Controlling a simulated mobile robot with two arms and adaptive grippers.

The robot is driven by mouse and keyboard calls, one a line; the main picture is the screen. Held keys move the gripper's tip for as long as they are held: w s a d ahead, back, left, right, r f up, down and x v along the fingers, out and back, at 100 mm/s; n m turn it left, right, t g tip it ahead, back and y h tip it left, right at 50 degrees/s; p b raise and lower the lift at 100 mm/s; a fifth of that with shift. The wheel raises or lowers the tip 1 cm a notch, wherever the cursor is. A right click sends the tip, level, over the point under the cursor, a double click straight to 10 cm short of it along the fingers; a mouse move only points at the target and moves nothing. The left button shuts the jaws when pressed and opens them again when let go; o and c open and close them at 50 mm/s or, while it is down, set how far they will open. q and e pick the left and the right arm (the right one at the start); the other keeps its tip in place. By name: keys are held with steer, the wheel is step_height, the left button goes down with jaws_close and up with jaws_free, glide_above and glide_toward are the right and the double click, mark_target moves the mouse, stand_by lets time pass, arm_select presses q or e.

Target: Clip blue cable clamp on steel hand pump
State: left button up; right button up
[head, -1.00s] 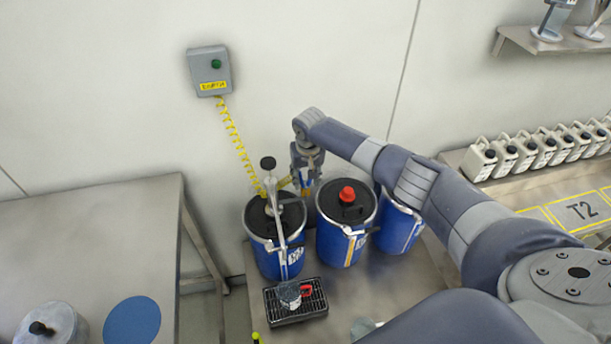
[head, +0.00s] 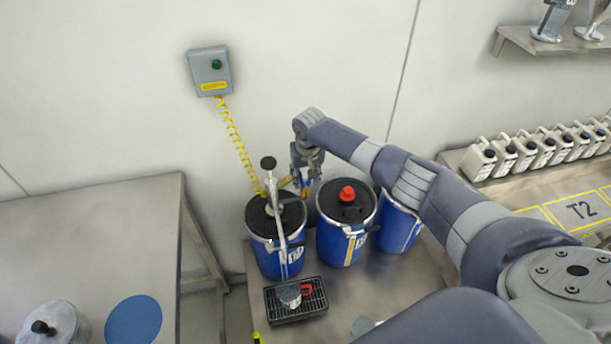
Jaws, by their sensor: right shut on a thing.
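The steel hand pump (head: 279,221) stands on the lid of the left blue drum (head: 270,256), with a black knob on top and its spout pointing to the front. My right gripper (head: 305,186) is just to the right of the pump, above the back of the drums, and is shut on the blue cable clamp (head: 306,188), of which only a small part shows. The yellow coiled cable runs from the wall box (head: 210,71) down to the area beside the pump. Whether the clamp touches the pump I cannot tell. My left gripper is not in view.
Another blue drum (head: 345,243) with a red cap and a third drum (head: 399,232) stand to the right. A black drip grid (head: 318,303) with a small vessel is in front. White canisters (head: 510,156) line the right bench.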

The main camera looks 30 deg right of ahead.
stand_by(0.6)
steer(key=shift+f, duration=0.55)
stand_by(0.6)
steer(key=o, duration=0.9)
steer(key=shift+o, duration=0.2)
step_height(320, 180, up, 12)
steer(key=s, duration=0.2)
steer(key=shift+s+a, duration=0.15)
steer(key=shift+a, duration=0.1)
steer(key=shift+f, duration=0.15)
